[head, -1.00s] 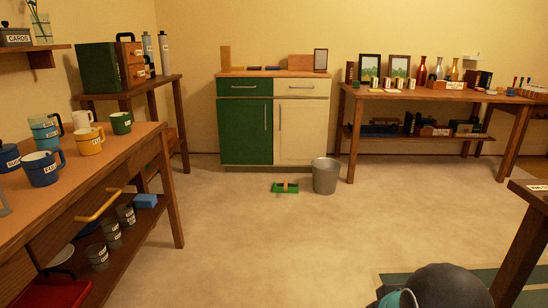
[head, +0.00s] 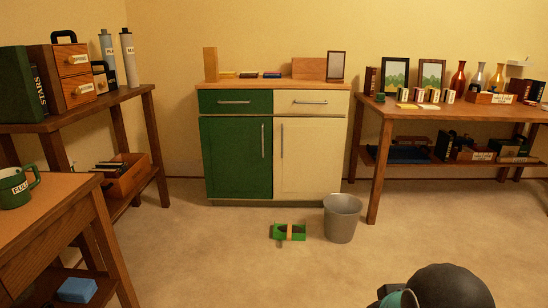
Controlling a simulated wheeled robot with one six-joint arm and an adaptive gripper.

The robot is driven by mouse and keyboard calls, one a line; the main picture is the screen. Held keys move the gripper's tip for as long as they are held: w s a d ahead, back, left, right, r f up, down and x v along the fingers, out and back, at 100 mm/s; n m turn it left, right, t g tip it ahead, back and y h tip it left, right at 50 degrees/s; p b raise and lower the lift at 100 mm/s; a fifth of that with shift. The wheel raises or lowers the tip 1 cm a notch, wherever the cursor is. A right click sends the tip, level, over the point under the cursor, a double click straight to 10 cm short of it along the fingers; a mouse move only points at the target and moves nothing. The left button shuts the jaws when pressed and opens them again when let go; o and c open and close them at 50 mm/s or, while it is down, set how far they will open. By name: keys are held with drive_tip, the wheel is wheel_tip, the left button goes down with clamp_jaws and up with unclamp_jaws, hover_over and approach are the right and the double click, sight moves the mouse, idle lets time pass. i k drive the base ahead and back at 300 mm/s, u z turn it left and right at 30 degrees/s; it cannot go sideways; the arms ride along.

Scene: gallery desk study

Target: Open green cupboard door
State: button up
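The green cupboard door (head: 235,157) is the left door of a two-door cabinet against the back wall. It looks shut, with an upright metal bar handle (head: 263,141) near its right edge. A green drawer front (head: 236,102) sits above it. The cream door (head: 307,157) beside it also looks shut. My gripper is not in view; only a dark rounded part of my own body with a teal piece shows at the bottom right, well in front of the cabinet.
A grey bucket (head: 341,219) and a green dustpan-like item (head: 290,232) stand on the floor before the cabinet's right half. Wooden tables stand at left (head: 50,220) and right (head: 378,170). The carpet (head: 210,255) before the green door is mostly clear.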

sight(236, 152)
drive_tip(key=i, duration=2.6)
drive_tip(key=u, duration=1.1)
